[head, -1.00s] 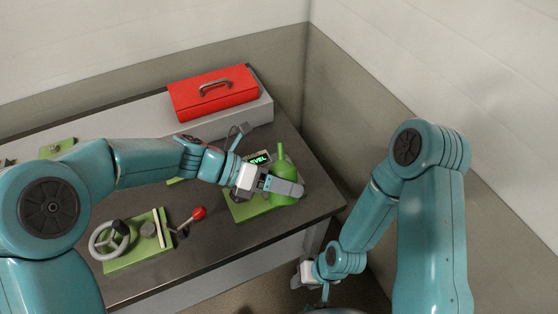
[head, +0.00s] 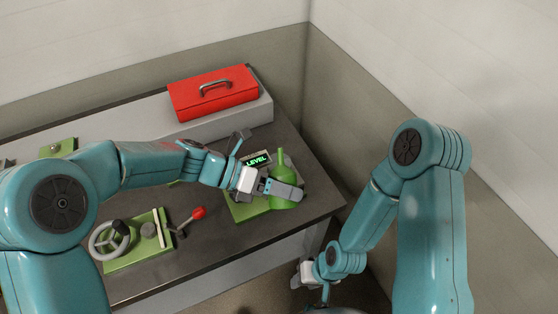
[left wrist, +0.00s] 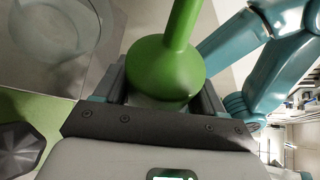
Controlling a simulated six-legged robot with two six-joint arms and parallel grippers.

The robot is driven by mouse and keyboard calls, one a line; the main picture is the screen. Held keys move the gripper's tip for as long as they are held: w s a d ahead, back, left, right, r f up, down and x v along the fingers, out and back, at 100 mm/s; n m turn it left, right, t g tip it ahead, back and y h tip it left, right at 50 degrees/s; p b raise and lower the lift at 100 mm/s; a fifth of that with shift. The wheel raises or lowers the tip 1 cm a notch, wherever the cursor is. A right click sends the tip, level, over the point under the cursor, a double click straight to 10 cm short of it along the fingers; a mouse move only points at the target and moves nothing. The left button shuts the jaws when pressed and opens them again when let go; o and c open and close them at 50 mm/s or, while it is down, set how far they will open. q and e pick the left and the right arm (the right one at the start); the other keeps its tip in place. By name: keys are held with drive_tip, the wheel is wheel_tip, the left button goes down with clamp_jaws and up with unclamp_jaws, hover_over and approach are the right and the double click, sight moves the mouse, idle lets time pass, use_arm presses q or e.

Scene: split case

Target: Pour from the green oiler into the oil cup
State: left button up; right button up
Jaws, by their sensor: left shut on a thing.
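The green oiler (head: 283,172) has a round body and a narrow neck, and stands roughly upright near the bench's right end. My left gripper (head: 283,190) is shut around its body; the left wrist view shows the oiler (left wrist: 165,68) between the fingers (left wrist: 160,95). I cannot tell whether its base is clear of the bench. A clear round vessel (left wrist: 62,40), perhaps the oil cup, shows at upper left in the left wrist view. I cannot make it out in the head view. My right gripper (head: 308,275) hangs low beyond the bench's front edge, its jaws unclear.
A red toolbox (head: 212,95) sits on the grey ledge behind. A handwheel (head: 109,239) and red-knobbed lever (head: 199,212) are at left.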

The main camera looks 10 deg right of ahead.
use_arm(q)
drive_tip(key=shift+s+f+n, duration=0.25)
drive_tip(key=shift+f+n, duration=0.05)
drive_tip(key=shift+f, duration=0.55)
idle(0.4)
drive_tip(key=shift+s+f+n+g, duration=0.1)
drive_tip(key=shift+s+n+g, duration=0.15)
drive_tip(key=shift+n+g, duration=0.35)
idle(1.6)
drive_tip(key=shift+s+a+r+n+g, duration=0.1)
drive_tip(key=shift+s+r+n+g, duration=0.15)
drive_tip(key=shift+r+n+g, duration=0.25)
idle(1.9)
drive_tip(key=shift+w+r+n+g, duration=0.25)
drive_tip(key=shift+r+n+g, duration=0.25)
drive_tip(key=shift+r+n, duration=0.1)
idle(1.6)
